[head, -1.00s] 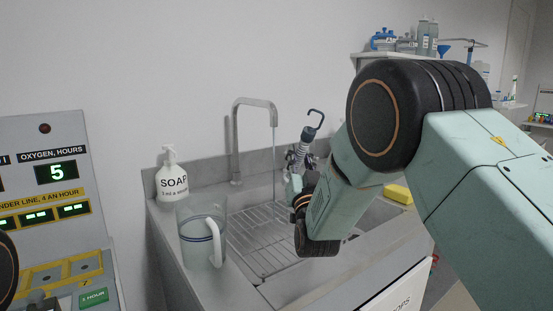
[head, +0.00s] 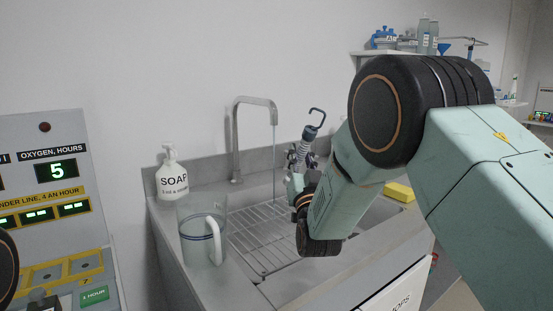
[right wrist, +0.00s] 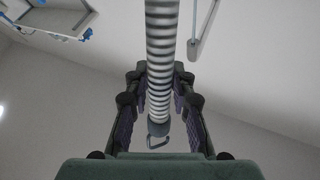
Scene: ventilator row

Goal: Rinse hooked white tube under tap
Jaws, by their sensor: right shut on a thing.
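The hooked white tube (head: 300,152) is ribbed, with a dark collar and a dark hook (head: 318,115) at its upper end. It stands nearly upright above the sink. My right gripper (head: 303,165) is shut on it, partly hidden by my own wrist. In the right wrist view the ribbed tube (right wrist: 162,60) runs between the fingers, with the hook end lower down. The tap (head: 236,140) is a tall square-bent metal spout, and a thin water stream (head: 274,150) falls from it. The tube is to the right of the stream, apart from it in this view.
A soap bottle (head: 171,176) and a clear jug (head: 195,250) with a white handle stand on the left of the sink. A wire rack (head: 262,238) lies in front of the tap. A yellow sponge (head: 399,192) sits at right. An oxygen panel (head: 50,140) stands far left.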

